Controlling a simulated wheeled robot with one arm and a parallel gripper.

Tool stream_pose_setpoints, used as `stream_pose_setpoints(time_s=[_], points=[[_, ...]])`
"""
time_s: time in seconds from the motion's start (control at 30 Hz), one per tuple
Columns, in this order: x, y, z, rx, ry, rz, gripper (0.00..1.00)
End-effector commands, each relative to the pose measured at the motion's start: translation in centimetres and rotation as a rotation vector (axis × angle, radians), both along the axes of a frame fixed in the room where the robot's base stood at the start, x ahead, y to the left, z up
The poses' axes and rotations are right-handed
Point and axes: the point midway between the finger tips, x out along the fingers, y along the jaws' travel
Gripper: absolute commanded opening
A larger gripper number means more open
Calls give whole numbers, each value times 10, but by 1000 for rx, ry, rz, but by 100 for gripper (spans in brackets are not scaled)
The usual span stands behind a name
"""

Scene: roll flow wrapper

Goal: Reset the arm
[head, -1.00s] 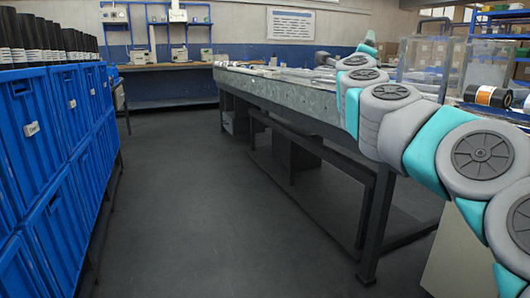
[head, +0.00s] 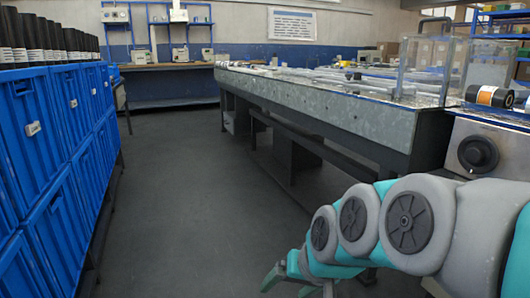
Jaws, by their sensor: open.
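My arm reaches in from the right edge of the head view and bends down low in front of the metal table (head: 330,112). My gripper (head: 290,285) is at the bottom of the picture, right of centre, above the dark floor. Its fingers are apart, and I see nothing between them. The lower part of the gripper is partly cut off by the frame's bottom edge. It is to the left of the table's near legs and apart from the blue crates.
A roll with an orange label (head: 492,96) lies at the right above a panel with a black knob (head: 478,154). Clear panels stand on the table. The aisle floor (head: 180,200) is clear.

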Motion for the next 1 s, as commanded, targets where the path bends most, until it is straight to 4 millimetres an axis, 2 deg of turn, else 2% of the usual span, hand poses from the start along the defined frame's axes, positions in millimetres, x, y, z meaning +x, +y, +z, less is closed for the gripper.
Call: stream_pose_setpoints(time_s=[0.03, 0.1, 0.2, 0.4, 0.53, 0.6, 0.77, 1.0], points=[[-23, -15, -18, -53, 66, 8, 83], [-55, -34, -40, -115, 157, 20, 83], [-94, -56, -62, -185, 271, 31, 83], [-159, -91, -87, -278, 458, 39, 83], [-199, -109, -96, -322, 571, 38, 83], [-199, -109, -76, -322, 572, 41, 83], [-198, -109, -46, -321, 570, 41, 83], [-198, -108, 6, -320, 568, 41, 83]])
